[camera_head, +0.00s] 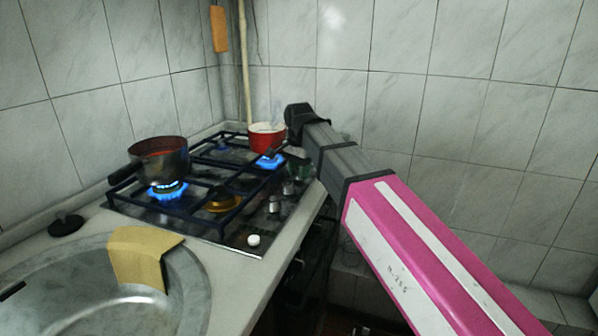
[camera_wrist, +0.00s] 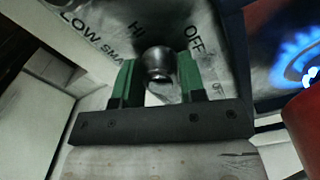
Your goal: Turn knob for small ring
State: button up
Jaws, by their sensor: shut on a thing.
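A dark metal knob (camera_wrist: 158,64) sits between the two green fingers of my gripper (camera_wrist: 158,82) in the wrist view, and the gripper is shut on it. Printed words LOW, SMA, HI and OFF show on the panel (camera_wrist: 100,30) around the knob; some lettering is cut off. In the head view my gripper (camera_head: 300,168) is at the far right end of the stove's knob row, by the red pot; the arm partly covers it. Other knobs (camera_head: 274,204) stand nearer on the panel. A blue flame (camera_head: 270,160) burns beside the red pot (camera_head: 266,137).
A dark pot (camera_head: 160,160) stands over another lit burner (camera_head: 166,190) at the left of the stove (camera_head: 150,215). In the wrist view a flame (camera_wrist: 305,62) and red pot (camera_wrist: 306,120) are close at right. A sink (camera_head: 60,270) with a yellow cloth (camera_head: 140,255) is at lower left.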

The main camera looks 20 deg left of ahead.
jog(key=shift+m, duration=2.3)
jog(key=o, duration=0.9)
jog(key=shift+o, duration=0.2)
notch_tip(320, 180, up, 11)
jog(key=shift+f, duration=0.1)
